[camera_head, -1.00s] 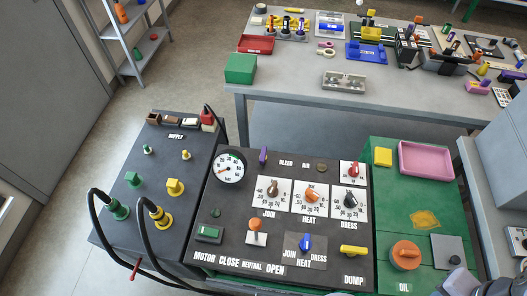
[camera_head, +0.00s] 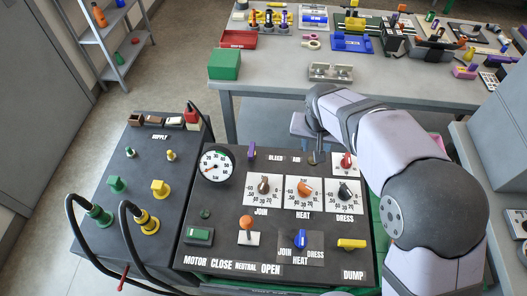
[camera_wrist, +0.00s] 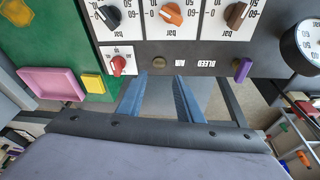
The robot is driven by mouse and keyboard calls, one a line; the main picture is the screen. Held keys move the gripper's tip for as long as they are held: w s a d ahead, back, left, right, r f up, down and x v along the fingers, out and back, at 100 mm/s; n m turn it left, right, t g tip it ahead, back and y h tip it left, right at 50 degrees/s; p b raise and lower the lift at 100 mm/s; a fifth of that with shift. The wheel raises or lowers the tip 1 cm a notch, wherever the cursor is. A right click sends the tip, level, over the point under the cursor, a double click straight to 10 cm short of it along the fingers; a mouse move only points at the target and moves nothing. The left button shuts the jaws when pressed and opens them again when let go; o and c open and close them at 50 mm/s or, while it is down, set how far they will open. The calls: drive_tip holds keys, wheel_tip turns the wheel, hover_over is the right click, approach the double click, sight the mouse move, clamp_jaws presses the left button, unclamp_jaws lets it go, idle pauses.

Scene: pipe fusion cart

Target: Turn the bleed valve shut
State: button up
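The bleed valve is a small purple lever (camera_head: 251,153) at the back edge of the black control panel, just left of the BLEED label. It stands lengthwise, pointing front to back. In the wrist view the purple lever (camera_wrist: 243,69) is right of the BLEED lettering. My gripper (camera_wrist: 163,84) shows there as two blue fingers spread apart with nothing between them. They point toward the panel edge near a round brass-coloured knob (camera_wrist: 159,62), left of the lever. In the head view my arm reaches over the panel's back right, and the fingertips are hard to make out.
A pressure gauge (camera_head: 217,163) stands left of the lever. JOIN, HEAT and DRESS dials (camera_head: 304,189) lie in front, with a red knob (camera_head: 346,161) to the right. A grey workbench (camera_head: 270,88) stands behind, across a gap.

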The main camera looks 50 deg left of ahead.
drive_tip(key=n+y, duration=0.2)
approach(251, 151)
drive_tip(key=shift+p+x, duration=0.85)
drive_tip(key=shift+x, duration=3.2)
clamp_jaws()
